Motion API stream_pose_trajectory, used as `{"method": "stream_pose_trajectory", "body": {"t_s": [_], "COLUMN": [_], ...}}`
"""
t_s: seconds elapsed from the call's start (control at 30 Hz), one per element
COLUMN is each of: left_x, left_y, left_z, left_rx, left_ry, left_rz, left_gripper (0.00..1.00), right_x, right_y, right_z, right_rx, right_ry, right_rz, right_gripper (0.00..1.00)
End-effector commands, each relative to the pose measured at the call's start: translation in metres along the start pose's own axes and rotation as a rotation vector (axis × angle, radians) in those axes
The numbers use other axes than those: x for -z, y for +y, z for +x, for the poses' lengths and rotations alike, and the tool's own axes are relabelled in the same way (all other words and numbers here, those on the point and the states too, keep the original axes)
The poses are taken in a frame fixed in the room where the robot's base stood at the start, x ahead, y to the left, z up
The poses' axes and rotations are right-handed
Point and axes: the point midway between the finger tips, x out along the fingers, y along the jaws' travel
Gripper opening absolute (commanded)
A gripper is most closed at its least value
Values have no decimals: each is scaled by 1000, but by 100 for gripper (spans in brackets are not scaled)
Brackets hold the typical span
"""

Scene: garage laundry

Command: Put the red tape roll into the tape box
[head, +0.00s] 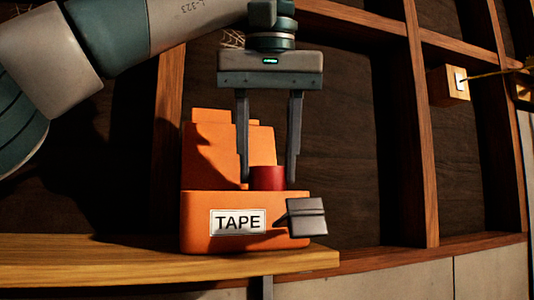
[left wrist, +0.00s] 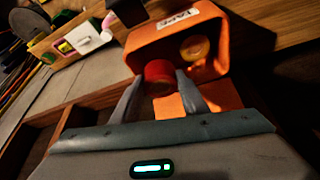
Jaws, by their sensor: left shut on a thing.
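The orange tape box (head: 195,225), with a white "TAPE" label on its front, stands on a wooden shelf. It also shows in the left wrist view (left wrist: 150,45). My left gripper (head: 268,183) points down over the box and is shut on the red tape roll (head: 268,178). The box's front wall hides the roll's lower part. In the left wrist view the red roll (left wrist: 158,72) sits between the fingertips (left wrist: 158,86), at the box's opening. I cannot tell whether it touches the bottom. My right gripper is not seen.
A yellow-orange roll (left wrist: 195,47) lies inside the box. A grey block (head: 307,217) is at the box's front right corner. The wooden shelf (head: 120,265) ends just right of the box.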

Motion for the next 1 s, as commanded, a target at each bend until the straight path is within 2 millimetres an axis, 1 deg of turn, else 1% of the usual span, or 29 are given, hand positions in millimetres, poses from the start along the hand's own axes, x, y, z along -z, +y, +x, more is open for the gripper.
{"method": "stream_pose_trajectory", "body": {"t_s": [0.1, 0.3, 0.5, 0.7, 1.0], "left_x": [-4, -10, -16, -19, -19], "left_y": [-1, 0, 0, 0, 0], "left_z": [11, 26, 39, 46, 47], "left_rx": [-1, 0, -1, -1, -2], "left_ry": [-1, -2, -2, 0, 0], "left_rz": [0, 1, 0, -1, -1], "left_gripper": [18, 18, 18, 18, 18], "right_x": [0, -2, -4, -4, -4], "right_y": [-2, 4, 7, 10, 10], "right_z": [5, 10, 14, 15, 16], "right_rx": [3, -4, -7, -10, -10], "right_ry": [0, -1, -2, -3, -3], "right_rz": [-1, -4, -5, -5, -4], "right_gripper": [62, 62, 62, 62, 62]}}
